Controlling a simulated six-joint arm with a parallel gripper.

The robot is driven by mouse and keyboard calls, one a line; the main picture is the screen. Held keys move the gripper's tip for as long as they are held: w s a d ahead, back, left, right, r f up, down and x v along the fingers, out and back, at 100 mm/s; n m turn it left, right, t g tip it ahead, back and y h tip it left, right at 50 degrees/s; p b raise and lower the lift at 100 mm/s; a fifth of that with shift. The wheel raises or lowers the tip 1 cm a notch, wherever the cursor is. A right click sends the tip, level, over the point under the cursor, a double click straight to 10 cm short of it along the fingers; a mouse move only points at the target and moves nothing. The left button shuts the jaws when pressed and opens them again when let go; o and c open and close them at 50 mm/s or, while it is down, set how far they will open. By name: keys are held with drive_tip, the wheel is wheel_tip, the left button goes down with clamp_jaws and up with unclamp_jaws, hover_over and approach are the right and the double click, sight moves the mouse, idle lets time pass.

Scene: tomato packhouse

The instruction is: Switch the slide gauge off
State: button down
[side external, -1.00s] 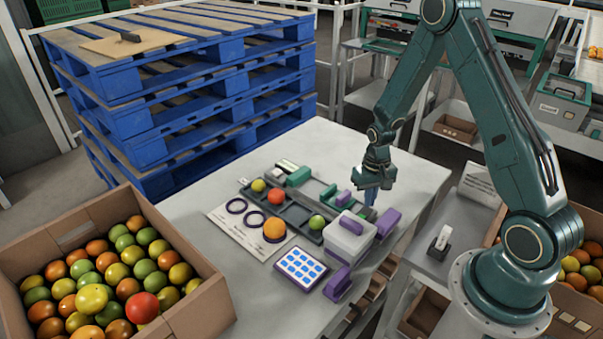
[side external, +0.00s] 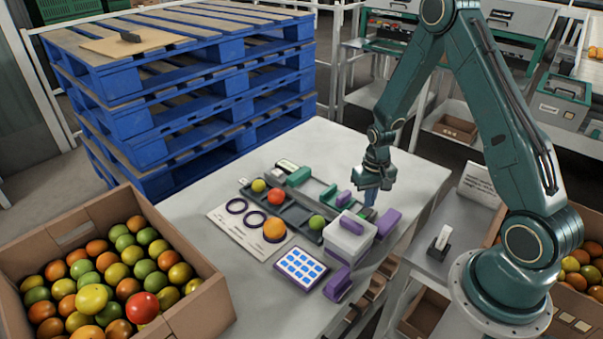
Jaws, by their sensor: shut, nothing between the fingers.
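The slide gauge appears to be the dark frame with green parts at the middle of the table. A small pale display (side external: 286,165) sits at its far left end, beside a green block (side external: 299,176). A second green piece (side external: 328,193) stands farther right. The gauge's switch and the display reading are too small to make out. My gripper (side external: 370,198) points down, shut and empty, to the right of the gauge, behind a white box with a purple handle (side external: 350,234). Its fingertips are partly hidden, so I cannot tell whether they touch anything.
A dark tray (side external: 290,218) holds several tomatoes, beside a printed sheet with purple rings (side external: 235,232). A tablet with blue squares (side external: 301,268) lies in front. Purple blocks (side external: 388,222) crowd the right side. A tomato carton (side external: 195,318) stands left. The table's far right is clear.

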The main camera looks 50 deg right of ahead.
sight(368, 210)
drive_tip(key=shift+f, duration=0.9)
idle(0.8)
drive_tip(key=shift+r, duration=3.5)
